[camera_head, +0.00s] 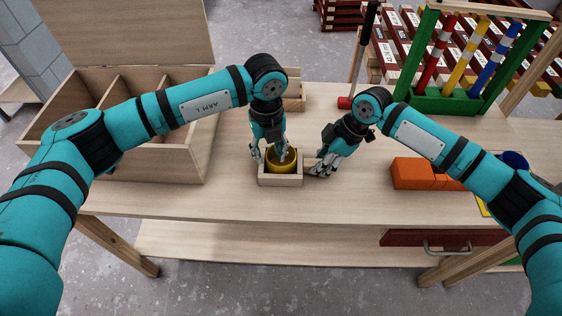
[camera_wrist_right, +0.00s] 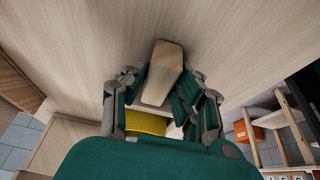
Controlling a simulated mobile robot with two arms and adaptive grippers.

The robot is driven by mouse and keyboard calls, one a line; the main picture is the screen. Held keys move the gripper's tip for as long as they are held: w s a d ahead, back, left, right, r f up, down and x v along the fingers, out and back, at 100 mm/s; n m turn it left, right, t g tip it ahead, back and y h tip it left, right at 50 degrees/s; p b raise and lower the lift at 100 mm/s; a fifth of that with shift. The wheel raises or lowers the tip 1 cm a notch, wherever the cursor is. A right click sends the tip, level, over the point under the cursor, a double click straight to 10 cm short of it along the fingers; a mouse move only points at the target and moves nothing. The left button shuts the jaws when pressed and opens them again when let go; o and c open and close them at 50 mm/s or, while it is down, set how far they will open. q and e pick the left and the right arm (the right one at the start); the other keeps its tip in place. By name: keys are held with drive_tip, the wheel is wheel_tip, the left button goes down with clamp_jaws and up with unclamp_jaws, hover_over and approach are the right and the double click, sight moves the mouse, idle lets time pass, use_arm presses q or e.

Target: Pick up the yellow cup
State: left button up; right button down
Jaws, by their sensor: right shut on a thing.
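The yellow cup (camera_head: 281,166) stands in a small open wooden box (camera_head: 280,181) near the table's front edge. My left gripper (camera_head: 270,157) points down at the cup from above, its fingers at the rim and partly hiding the cup. Whether they grip it is unclear. My right gripper (camera_head: 317,167) is at the box's right side. In the right wrist view its fingers are shut on a pale wooden part of the box (camera_wrist_right: 163,74). Yellow of the cup (camera_wrist_right: 147,122) shows behind that part.
A large wooden compartment box (camera_head: 160,165) stands at left. At right are orange blocks (camera_head: 425,173), a blue round item (camera_head: 514,160) and a green frame with coloured posts (camera_head: 450,104). A red-ended mallet (camera_head: 345,102) stands behind. Bare tabletop lies around the small box.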

use_arm(q)
drive_tip(key=shift+f, duration=0.95)
clamp_jaws()
use_arm(e)
drive_tip(key=c, duration=1)
unclamp_jaws()
use_arm(q)
wheel_tip(320, 180, up, 10)
use_arm(e)
drive_tip(key=shift+o, duration=0.2)
drive_tip(key=v, duration=1.2)
